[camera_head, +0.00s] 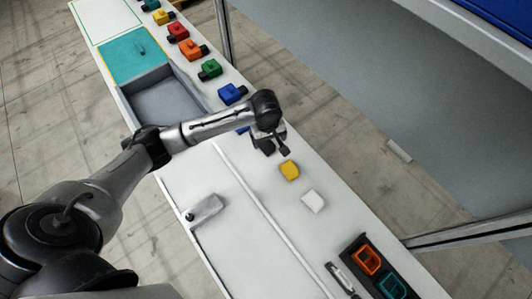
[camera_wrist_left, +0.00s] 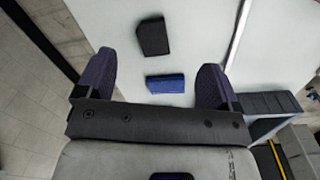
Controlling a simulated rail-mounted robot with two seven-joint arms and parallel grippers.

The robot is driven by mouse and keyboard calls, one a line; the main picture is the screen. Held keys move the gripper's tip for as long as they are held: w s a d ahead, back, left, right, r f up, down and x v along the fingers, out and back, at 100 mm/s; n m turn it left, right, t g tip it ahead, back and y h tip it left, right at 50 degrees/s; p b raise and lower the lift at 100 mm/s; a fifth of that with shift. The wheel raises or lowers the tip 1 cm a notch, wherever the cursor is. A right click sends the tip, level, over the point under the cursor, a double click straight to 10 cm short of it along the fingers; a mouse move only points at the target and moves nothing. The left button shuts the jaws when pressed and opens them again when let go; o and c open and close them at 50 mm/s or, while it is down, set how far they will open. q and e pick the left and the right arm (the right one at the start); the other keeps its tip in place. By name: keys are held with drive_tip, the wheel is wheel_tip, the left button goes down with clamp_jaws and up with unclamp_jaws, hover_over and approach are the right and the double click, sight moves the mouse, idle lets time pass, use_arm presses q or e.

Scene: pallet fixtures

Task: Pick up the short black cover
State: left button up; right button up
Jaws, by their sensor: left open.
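The short black cover (camera_wrist_left: 153,37) lies flat on the white table in the left wrist view, a small dark block. In the head view the black cover (camera_head: 266,148) is partly hidden by my left gripper. My left gripper (camera_head: 277,141) is over the row of covers. In the wrist view its two fingers (camera_wrist_left: 157,66) are wide apart with nothing held. A blue cover (camera_wrist_left: 165,83) shows between the fingers, with the black cover beyond it. My right gripper is not in view.
A yellow cover (camera_head: 289,170) and a white cover (camera_head: 312,201) lie in line with the black one. A raised strip (camera_head: 262,203) runs along the table. A grey tray (camera_head: 168,98), several coloured connectors and a dark holder (camera_head: 353,243) also stand there.

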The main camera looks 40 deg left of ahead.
use_arm(q)
drive_tip(key=w+a+n+b, duration=0.2)
drive_tip(key=w+a+n, duration=0.2)
drive_tip(key=a, duration=0.1)
use_arm(e)
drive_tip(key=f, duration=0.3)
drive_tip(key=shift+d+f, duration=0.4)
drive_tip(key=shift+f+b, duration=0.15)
drive_tip(key=shift+b, duration=0.25)
use_arm(q)
drive_tip(key=b, duration=0.1)
hover_over(265, 143)
drive_tip(key=f, duration=0.8)
drive_tip(key=shift+a, duration=0.35)
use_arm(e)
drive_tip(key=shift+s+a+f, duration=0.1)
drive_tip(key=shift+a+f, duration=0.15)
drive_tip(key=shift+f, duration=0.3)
use_arm(q)
drive_tip(key=f, duration=0.3)
drive_tip(key=f+b, duration=0.1)
drive_tip(key=shift+d+f, duration=0.15)
drive_tip(key=shift+d, duration=0.2)
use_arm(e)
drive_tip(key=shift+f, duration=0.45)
use_arm(q)
drive_tip(key=shift+f, duration=0.45)
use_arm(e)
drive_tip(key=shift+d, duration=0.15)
